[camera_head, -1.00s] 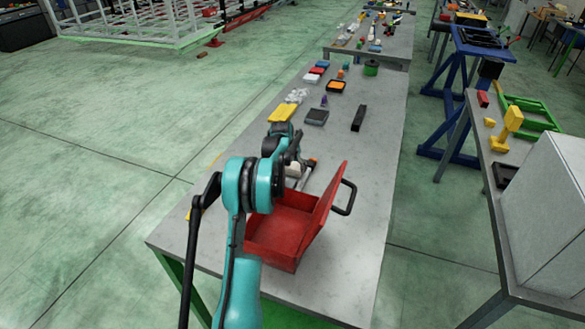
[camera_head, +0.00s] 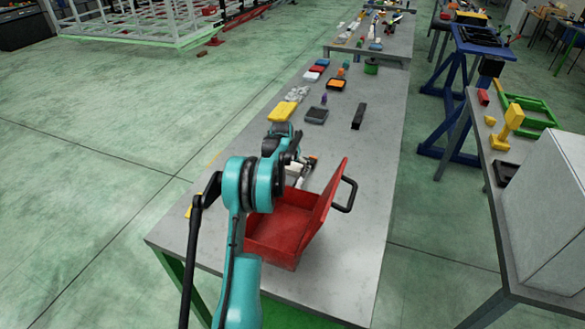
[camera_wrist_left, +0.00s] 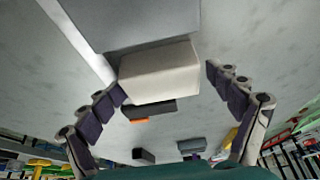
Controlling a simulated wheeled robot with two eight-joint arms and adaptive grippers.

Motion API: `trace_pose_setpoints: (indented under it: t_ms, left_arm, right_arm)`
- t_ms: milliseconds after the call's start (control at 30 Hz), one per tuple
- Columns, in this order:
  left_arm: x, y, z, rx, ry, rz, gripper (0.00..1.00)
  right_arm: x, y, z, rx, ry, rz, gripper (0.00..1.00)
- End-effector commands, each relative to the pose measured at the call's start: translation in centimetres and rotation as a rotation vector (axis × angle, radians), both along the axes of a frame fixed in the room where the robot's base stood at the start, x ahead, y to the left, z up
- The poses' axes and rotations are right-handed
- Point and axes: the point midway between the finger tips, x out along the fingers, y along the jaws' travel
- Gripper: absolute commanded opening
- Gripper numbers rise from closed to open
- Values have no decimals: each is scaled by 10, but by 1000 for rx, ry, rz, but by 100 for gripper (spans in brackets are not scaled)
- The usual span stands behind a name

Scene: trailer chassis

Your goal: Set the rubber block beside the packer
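My left gripper (camera_wrist_left: 166,82) is open in the left wrist view, with a finger on each side of a cream block (camera_wrist_left: 158,74). The left fingertip is close to the block; a gap shows at the right one. I cannot tell for certain whether this is the rubber block. In the head view the left arm's wrist hides most of the spot behind the red box. A long black block (camera_head: 358,116) lies apart, farther along the table. I cannot make out which piece is the packer. My right gripper is not in view.
An open red box (camera_head: 284,238) with a raised lid and black handle stands near the table's front. Beyond the gripper are a dark tray (camera_head: 316,115), a yellow piece (camera_head: 282,112) and an orange-filled tray (camera_head: 336,84). The table's right side is mostly clear.

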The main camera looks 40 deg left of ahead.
Motion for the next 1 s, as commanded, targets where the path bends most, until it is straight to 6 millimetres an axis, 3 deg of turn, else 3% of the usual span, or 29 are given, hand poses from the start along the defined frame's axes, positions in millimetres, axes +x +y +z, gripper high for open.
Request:
trace_pose_setpoints:
  t_ms: [333,800,1000]
  left_arm:
    - [0,0,11,0,-2,1,89]
    - [-34,-11,102,0,-2,2,89]
    - [-42,-13,121,0,-2,1,89]
  right_arm:
    - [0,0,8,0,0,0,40]
    - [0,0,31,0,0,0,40]
    - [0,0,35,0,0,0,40]
